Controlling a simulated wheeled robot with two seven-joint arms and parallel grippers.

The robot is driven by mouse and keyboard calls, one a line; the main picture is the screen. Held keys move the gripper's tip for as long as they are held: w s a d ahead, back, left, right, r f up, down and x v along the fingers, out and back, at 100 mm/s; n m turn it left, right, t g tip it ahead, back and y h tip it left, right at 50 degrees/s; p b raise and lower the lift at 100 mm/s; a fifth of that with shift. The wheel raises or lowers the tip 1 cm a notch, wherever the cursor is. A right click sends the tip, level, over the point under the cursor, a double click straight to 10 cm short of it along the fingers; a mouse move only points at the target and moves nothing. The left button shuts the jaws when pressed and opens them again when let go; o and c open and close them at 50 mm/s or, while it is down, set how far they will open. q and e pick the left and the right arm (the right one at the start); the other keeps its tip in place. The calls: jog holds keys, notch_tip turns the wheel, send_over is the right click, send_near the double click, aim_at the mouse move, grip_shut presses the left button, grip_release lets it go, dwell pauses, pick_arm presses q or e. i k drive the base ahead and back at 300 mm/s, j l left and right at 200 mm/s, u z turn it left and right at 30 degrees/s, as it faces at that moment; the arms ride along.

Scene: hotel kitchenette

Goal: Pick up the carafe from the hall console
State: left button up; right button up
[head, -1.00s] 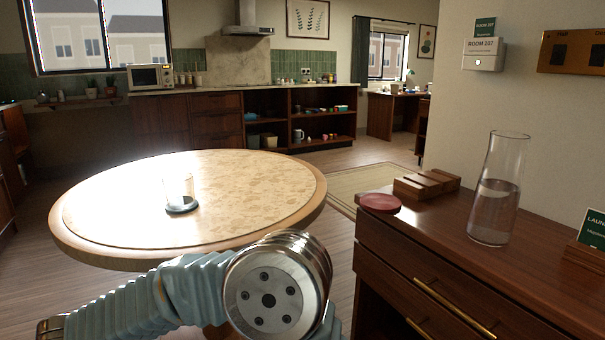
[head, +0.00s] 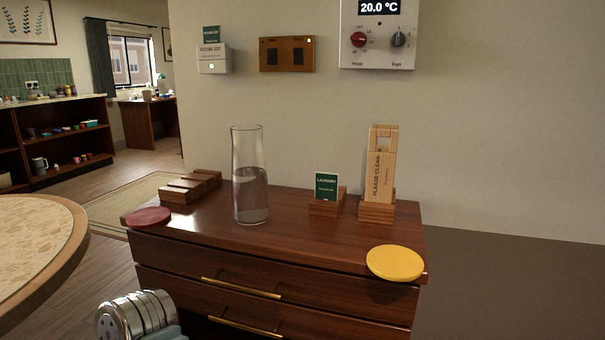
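The carafe (head: 250,196) is a tall clear glass vessel, partly filled with water. It stands upright on the brown wooden hall console (head: 285,240), left of the middle of its top. Part of one of my arms (head: 138,316) shows at the bottom left, in front of the console and well apart from the carafe. Neither gripper is in view.
On the console are a red disc (head: 148,217), a slotted wooden block (head: 191,187), a green laundry sign (head: 326,187), a wooden "please clean" holder (head: 380,178) and a yellow disc (head: 395,263) at the front right edge. The round table (head: 68,248) stands at left.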

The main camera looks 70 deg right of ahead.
aim_at(250, 184)
jog(key=j+z, duration=0.1)
jog(key=z, duration=0.3)
jog(key=i+j+z, duration=0.1)
jog(key=z, duration=0.3)
jog(key=j+z, duration=0.1)
jog(key=z, duration=0.3)
jog(key=i+z, duration=0.1)
jog(key=z, duration=0.3)
jog(key=i+z, duration=0.1)
jog(key=z, duration=0.25)
jog(key=i+j+z, duration=0.1)
jog(key=z, duration=0.3)
